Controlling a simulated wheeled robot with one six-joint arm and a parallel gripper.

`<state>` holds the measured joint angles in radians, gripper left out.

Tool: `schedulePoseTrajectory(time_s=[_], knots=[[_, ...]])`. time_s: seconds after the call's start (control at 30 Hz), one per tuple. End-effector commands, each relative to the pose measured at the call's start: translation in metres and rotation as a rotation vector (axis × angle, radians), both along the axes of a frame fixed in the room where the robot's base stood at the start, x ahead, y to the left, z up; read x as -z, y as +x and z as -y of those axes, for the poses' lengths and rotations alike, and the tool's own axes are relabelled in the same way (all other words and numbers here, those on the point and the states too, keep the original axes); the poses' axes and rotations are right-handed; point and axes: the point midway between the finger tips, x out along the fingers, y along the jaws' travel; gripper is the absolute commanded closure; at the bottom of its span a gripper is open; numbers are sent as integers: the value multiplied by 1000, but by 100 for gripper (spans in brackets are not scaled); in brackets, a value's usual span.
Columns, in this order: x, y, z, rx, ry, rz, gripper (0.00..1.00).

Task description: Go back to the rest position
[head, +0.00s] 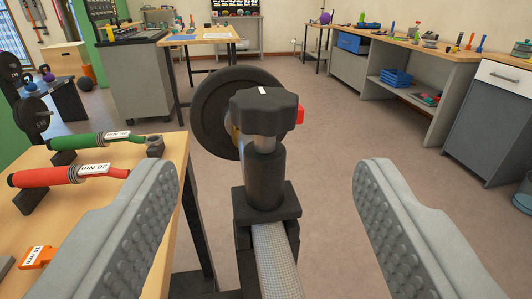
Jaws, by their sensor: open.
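My gripper (267,172) is open and empty, with its two grey, studded fingers wide apart at the left and right of the head view. Between the fingers in the picture stands a black star-shaped knob (264,108) on a silver shaft, above a dark upright post (265,178). I cannot tell how far the knob is from the fingers; neither finger appears to touch it. The rest position itself is not marked by anything in view.
A wooden table (165,215) at the left bears a green-handled tool (85,141), a red-handled tool (50,176) and an orange block (38,257). A black disc (215,105) stands behind the knob. Workbenches (440,50) line the right wall. Open floor (345,130) lies mid-right.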

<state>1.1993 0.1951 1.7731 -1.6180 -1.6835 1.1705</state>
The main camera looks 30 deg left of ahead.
Motion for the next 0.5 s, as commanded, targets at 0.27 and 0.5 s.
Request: schedulePoseTrajectory(time_s=[0.27, 0.5], knots=[[-29, 31, -34, 46, -58, 71, 39], [-87, 79, -106, 166, -151, 214, 39]])
